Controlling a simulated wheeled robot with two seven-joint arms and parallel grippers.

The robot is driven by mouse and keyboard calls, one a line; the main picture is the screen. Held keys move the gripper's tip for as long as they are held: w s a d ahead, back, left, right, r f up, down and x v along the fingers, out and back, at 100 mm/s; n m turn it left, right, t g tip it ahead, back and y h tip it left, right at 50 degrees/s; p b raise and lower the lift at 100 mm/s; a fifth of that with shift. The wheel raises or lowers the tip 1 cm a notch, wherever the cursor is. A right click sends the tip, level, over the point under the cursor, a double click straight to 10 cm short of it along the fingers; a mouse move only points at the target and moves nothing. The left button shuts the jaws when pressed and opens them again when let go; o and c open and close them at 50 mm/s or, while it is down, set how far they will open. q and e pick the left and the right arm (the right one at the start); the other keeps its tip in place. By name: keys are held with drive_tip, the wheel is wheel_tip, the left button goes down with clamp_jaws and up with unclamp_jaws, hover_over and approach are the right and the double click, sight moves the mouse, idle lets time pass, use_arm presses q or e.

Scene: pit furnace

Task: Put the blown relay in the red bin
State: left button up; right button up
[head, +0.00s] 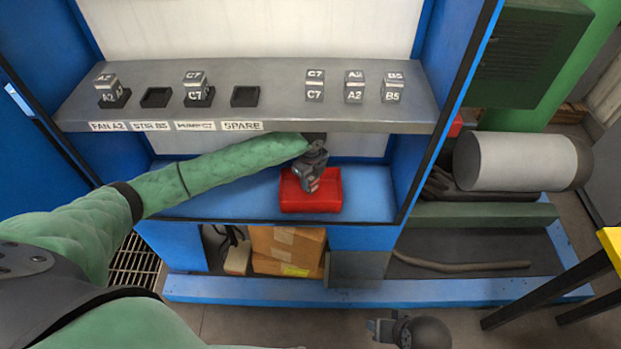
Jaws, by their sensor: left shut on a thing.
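The red bin (324,204) sits on the blue lower shelf. My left gripper (310,186) reaches in under the grey upper shelf and points down over the bin. It is shut on a small grey relay, mostly hidden by the fingers, with no readable label. On the upper shelf, an A2 relay (107,92) sits in the FAN A2 socket and a C7 relay (195,90) in the third socket. The STIR B5 socket (156,97) and SPARE socket (245,96) are empty. My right gripper (376,328) is low at the bottom edge, its jaws unclear.
Loose relays marked C7 (315,90), A2 (354,90) and B5 (393,92) stand on the right of the grey upper shelf (275,85). Its front edge overhangs the bin. Blue cabinet walls flank the lower shelf. Cardboard boxes (287,250) lie below.

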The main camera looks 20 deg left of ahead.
use_arm(q)
drive_tip(key=shift+f, duration=0.55)
drive_tip(key=o, duration=1)
drive_tip(key=shift+r, duration=0.15)
